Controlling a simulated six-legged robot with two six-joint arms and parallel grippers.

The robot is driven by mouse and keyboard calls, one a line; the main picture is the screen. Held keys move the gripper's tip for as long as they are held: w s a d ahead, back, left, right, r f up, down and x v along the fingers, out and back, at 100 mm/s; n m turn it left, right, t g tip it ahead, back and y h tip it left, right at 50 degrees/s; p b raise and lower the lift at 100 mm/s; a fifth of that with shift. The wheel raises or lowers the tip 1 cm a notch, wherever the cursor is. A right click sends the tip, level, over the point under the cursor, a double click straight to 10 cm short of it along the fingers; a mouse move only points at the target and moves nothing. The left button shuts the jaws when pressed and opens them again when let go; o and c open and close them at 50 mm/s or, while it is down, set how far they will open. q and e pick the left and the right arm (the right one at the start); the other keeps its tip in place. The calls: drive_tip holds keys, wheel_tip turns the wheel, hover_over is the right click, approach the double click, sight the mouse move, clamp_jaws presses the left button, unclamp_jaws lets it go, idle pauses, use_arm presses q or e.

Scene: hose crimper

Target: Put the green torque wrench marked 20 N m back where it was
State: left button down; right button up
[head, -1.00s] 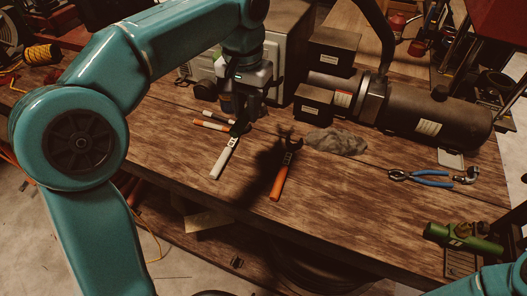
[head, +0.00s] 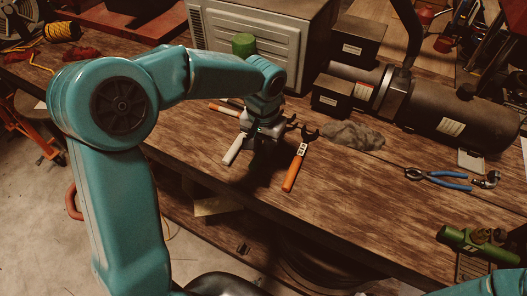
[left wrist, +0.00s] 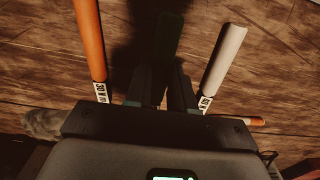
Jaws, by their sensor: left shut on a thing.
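My left gripper (head: 262,148) is low over the bench, between a white-handled wrench (head: 233,151) and an orange-handled wrench (head: 295,172). In the left wrist view its fingers (left wrist: 165,88) are shut on the green torque wrench (left wrist: 165,42), whose dark handle lies in shadow between them. The white-handled wrench (left wrist: 224,55) and the orange-handled wrench (left wrist: 90,40) show on either side with number labels. The green wrench's own marking cannot be read. In the head view my gripper and its shadow hide the green wrench. Whether it touches the bench I cannot tell. My right gripper is out of view.
Another orange-handled tool (head: 222,108) lies behind the white one. A grey cabinet (head: 255,50) and dark machine (head: 445,110) stand behind. The front-middle bench (head: 360,205) is clear.

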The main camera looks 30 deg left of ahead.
use_arm(q)
drive_tip(key=shift+s+f, duration=0.1)
drive_tip(key=shift+f, duration=0.75)
drive_tip(key=shift+s+f, duration=0.2)
drive_tip(key=shift+f, duration=0.3)
drive_tip(key=shift+w+f, duration=0.2)
drive_tip(key=shift+w, duration=0.05)
drive_tip(key=c, duration=1)
unclamp_jaws()
drive_tip(key=shift+s+r, duration=0.1)
drive_tip(key=shift+o, duration=0.2)
drive_tip(key=shift+s+d, duration=0.1)
drive_tip(key=shift+s, duration=0.05)
drive_tip(key=shift+w+r, duration=0.1)
drive_tip(key=shift+w, duration=0.1)
